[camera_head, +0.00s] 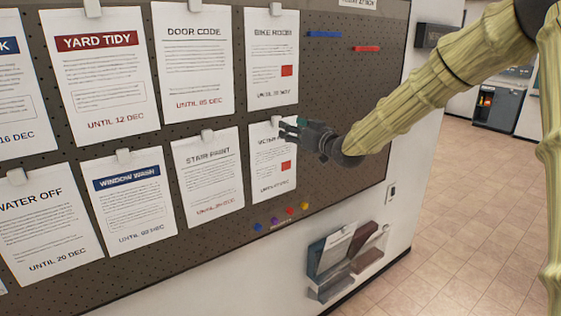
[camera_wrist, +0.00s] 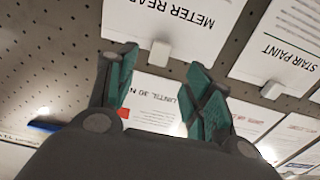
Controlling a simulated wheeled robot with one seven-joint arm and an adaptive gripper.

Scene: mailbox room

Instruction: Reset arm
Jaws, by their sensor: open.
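My gripper (camera_head: 290,129) is at the end of my arm, in front of the lower right notice on the pegboard. In the wrist view my gripper (camera_wrist: 162,75) has its two green-padded fingers apart, with nothing held between them. The notice headed "METER REA..." (camera_wrist: 185,18) shows upside down there, with a white clip (camera_wrist: 160,51) at its edge, seen between the fingers. In the head view my gripper hides part of this notice (camera_head: 268,178). I cannot tell whether the fingers touch the board.
The pegboard (camera_head: 215,20) holds several clipped notices, including "BIKE ROOM" (camera_head: 273,60) and "STAIR PAINT" (camera_head: 208,175). Coloured pins (camera_head: 273,222) sit near its lower edge. A leaflet rack (camera_head: 340,262) is on the wall below. Open tiled floor (camera_head: 460,210) lies to the right.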

